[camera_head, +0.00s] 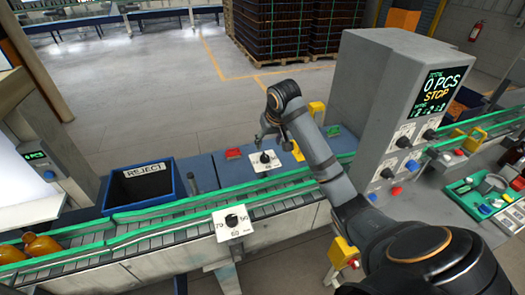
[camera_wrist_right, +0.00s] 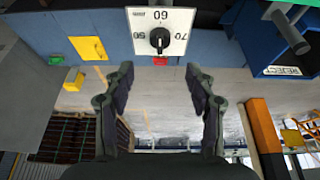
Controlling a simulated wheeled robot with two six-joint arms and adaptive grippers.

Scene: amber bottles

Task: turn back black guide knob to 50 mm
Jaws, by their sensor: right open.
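The back black guide knob (camera_head: 265,157) sits on a white dial plate on the blue rail behind the conveyor. In the right wrist view the knob (camera_wrist_right: 160,39) is on its white plate (camera_wrist_right: 178,20), marked 50, 60 and 70, which appear upside down. I cannot tell its exact setting. My right gripper (camera_head: 271,138) is just above and behind the knob in the head view. In the right wrist view its two fingers (camera_wrist_right: 160,76) are spread and empty, apart from the knob. My left gripper is out of view.
A front black knob (camera_head: 232,220) has its own plate on the near side of the conveyor (camera_head: 180,236). The blue reject bin (camera_head: 111,192) stands to the left. The grey control cabinet (camera_head: 390,90) rises at the right. Amber bottles (camera_head: 40,246) lie at the left.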

